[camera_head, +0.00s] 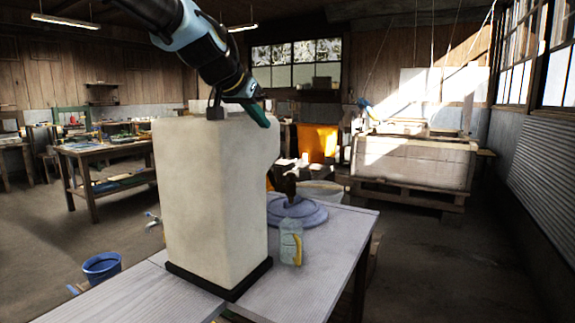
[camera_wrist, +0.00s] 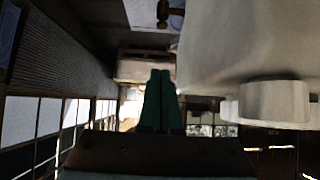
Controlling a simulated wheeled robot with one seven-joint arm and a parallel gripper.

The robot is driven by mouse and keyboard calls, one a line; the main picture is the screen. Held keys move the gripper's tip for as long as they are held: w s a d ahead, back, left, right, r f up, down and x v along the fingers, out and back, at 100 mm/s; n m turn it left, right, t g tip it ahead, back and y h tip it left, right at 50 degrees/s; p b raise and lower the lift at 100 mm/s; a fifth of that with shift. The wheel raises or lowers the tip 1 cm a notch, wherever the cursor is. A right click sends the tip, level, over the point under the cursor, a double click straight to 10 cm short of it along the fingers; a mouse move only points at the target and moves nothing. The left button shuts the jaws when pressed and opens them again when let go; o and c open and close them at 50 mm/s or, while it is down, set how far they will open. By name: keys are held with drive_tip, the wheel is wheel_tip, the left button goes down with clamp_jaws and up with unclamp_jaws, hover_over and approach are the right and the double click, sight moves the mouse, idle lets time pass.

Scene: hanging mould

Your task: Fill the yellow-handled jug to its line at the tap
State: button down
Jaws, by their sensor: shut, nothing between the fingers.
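A small pale jug (camera_head: 288,247) with a yellow handle (camera_head: 298,246) stands upright on the grey table, just right of a tall cream block. Its fill line and contents are too small to make out. A dark, spout-like piece (camera_head: 284,184) shows behind the block above a blue round disc; I cannot tell whether it is the tap. My gripper (camera_head: 259,114) is raised at the top right of the block, well above the jug, its green fingers pointing down and right. In the wrist view the fingers (camera_wrist: 160,100) are together and empty.
The tall cream block (camera_head: 212,200) on its black base hides part of the table (camera_head: 330,240). The blue disc (camera_head: 300,212) lies behind the jug. A blue bucket (camera_head: 102,267) stands on the floor at left.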

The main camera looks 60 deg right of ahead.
drive_tip(key=p, duration=0.5)
hover_over(291, 177)
drive_tip(key=a, duration=0.2)
wheel_tip(291, 177, down, 10)
drive_tip(key=shift+w+d+f+p, duration=0.15)
drive_tip(key=shift+d+f+p, duration=0.05)
drive_tip(key=shift+f, duration=0.85)
drive_tip(key=shift+w+d+f+p, duration=0.1)
drive_tip(key=shift+d+f+p, duration=0.1)
drive_tip(key=shift+f, duration=0.85)
drive_tip(key=shift+f, duration=0.1)
